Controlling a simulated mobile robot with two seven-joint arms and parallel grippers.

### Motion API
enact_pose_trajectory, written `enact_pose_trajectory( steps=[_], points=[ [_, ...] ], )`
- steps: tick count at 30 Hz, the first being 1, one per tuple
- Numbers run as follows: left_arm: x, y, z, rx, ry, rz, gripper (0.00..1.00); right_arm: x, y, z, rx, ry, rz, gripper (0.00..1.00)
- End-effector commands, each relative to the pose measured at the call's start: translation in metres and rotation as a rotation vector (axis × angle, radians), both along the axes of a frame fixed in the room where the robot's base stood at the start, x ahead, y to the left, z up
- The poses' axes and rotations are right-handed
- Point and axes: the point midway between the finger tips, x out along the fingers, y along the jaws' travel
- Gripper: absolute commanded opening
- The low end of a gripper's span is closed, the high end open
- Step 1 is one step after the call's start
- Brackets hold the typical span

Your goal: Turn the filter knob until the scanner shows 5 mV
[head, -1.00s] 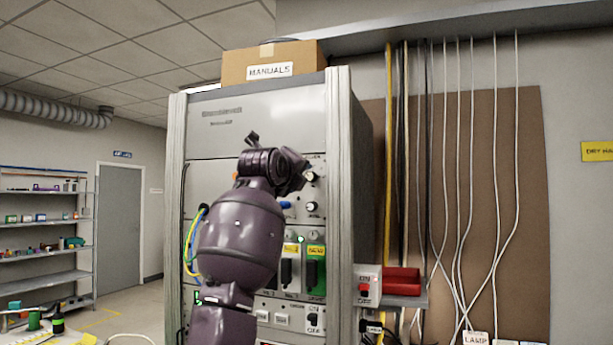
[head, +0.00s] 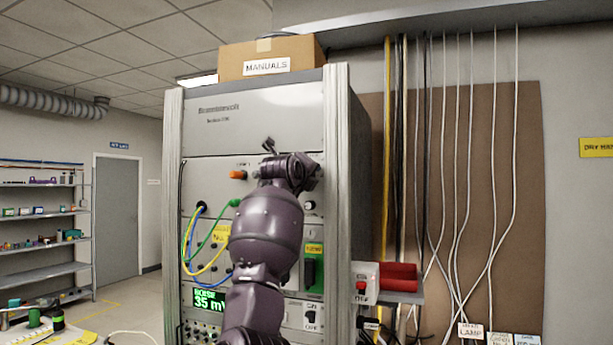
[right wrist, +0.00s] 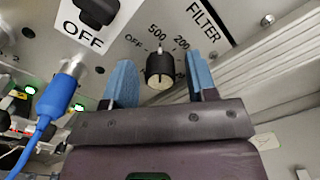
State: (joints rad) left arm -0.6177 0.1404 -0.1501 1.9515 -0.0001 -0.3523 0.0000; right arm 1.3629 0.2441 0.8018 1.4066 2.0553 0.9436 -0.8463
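The filter knob (right wrist: 160,68) is a small black dial in the right wrist view, below the printed 500 and beside the word FILTER. The blue fingertips of my right gripper (right wrist: 163,80) are open on either side of it, with a gap visible on both sides. In the head view my right gripper (head: 285,172) is at the rack's upper right panel, and its wrist hides the filter knob there. The scanner display (head: 209,300) at the lower left of the rack shows green text reading 35 mV. My left gripper is not in view.
A black OFF switch (right wrist: 97,12) and a blue plug (right wrist: 60,95) with its cable lie left of the fingers in the wrist view. Yellow, green and blue cables (head: 190,245) loop from the rack's left side.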

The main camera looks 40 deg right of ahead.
Motion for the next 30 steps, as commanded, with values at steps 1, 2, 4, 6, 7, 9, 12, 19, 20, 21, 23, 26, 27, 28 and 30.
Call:
enact_pose_trajectory(
  steps=[1,2,4,6,7,9,12,19,20,21,23,26,27,28,30],
  points=[
    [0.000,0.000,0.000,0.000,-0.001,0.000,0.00,0.000,0.000,0.000,0.000,0.000,0.000,0.44],
    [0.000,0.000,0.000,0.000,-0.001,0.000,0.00,0.000,0.000,0.000,0.000,0.000,0.000,0.39],
    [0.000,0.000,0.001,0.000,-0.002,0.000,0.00,0.000,0.000,0.000,0.000,0.000,0.000,0.29],
    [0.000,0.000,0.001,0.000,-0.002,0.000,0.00,0.000,0.000,0.000,0.000,0.000,0.000,0.18],
    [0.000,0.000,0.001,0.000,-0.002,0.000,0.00,0.000,0.000,0.000,0.000,0.000,0.000,0.13],
    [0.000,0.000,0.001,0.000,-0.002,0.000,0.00,0.000,0.000,0.000,0.000,0.001,0.000,0.06],
    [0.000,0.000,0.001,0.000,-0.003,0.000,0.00,0.000,0.000,0.000,0.001,-0.003,0.000,0.06],
    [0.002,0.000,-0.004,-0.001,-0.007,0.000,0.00,0.000,0.000,-0.001,0.027,-0.051,-0.001,0.06],
    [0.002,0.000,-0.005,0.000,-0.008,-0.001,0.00,0.000,0.000,-0.001,0.033,-0.065,0.000,0.06],
    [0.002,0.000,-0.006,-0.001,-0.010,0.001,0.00,0.000,0.000,-0.001,0.043,-0.083,0.000,0.06],
    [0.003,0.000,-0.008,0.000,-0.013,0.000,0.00,0.000,0.001,-0.002,0.061,-0.118,0.001,0.06],
    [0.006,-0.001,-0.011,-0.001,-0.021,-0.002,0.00,0.000,0.001,-0.002,0.096,-0.186,0.000,0.06],
    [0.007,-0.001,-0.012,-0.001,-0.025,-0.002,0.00,0.000,0.001,-0.002,0.111,-0.215,0.001,0.06],
    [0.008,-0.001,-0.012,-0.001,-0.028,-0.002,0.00,0.000,0.001,-0.002,0.124,-0.237,0.000,0.06],
    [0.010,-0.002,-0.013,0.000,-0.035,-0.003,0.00,0.000,0.000,-0.002,0.152,-0.291,0.001,0.06]
  ],
)
